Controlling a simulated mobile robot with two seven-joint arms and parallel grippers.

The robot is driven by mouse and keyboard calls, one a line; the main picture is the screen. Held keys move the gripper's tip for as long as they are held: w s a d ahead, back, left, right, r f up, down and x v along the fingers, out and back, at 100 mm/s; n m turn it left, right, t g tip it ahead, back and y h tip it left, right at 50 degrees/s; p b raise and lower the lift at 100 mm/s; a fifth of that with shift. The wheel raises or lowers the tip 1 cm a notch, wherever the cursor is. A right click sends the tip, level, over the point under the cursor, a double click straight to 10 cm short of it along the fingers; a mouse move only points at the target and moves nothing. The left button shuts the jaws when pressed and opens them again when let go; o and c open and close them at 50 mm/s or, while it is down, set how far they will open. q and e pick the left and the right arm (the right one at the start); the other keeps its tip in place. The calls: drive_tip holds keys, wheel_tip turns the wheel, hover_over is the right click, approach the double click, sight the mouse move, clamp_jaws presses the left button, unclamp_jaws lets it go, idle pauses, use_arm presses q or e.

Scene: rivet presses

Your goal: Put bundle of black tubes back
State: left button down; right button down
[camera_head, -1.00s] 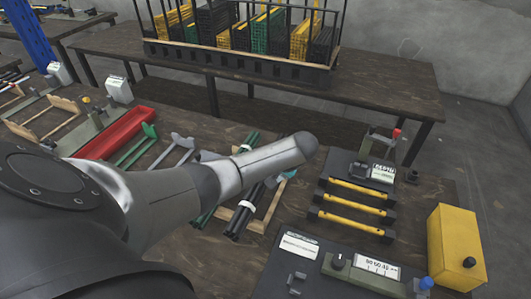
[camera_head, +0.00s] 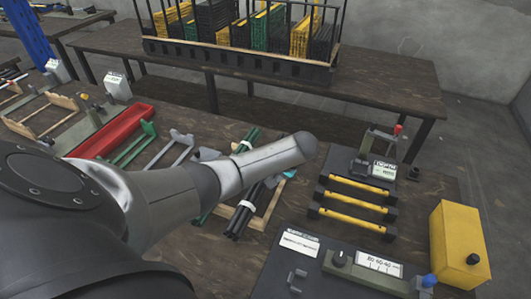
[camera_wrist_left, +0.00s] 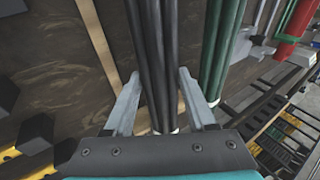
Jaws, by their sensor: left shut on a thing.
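The bundle of black tubes (camera_head: 240,217), with a white band, shows below my left forearm in the head view. In the left wrist view the bundle (camera_wrist_left: 150,40) runs between the two grey fingers of my left gripper (camera_wrist_left: 160,76), which is shut on it. My arm hides most of this gripper and the bundle's far part in the head view; a teal bit of it (camera_head: 289,173) shows. A pale wooden frame (camera_head: 257,221) lies at the bundle; I cannot tell whether they touch. My right gripper is out of view.
A bundle of green tubes (camera_wrist_left: 222,50) lies close beside the black one. Yellow bars (camera_head: 358,205) on black holders and a yellow box (camera_head: 458,247) stand at right. A red tray (camera_head: 118,131) and several racks stand left. A crate rack (camera_head: 240,65) is on the back table.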

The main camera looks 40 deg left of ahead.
use_arm(q)
drive_tip(key=shift+f, duration=0.2)
drive_tip(key=c, duration=0.5)
unclamp_jaws()
drive_tip(key=o, duration=0.4)
drive_tip(key=shift+c, duration=0.2)
drive_tip(key=shift+f, duration=0.1)
drive_tip(key=shift+s, duration=0.1)
drive_tip(key=shift+d, duration=0.1)
drive_tip(key=p+v, duration=0.4)
drive_tip(key=v, duration=1.1)
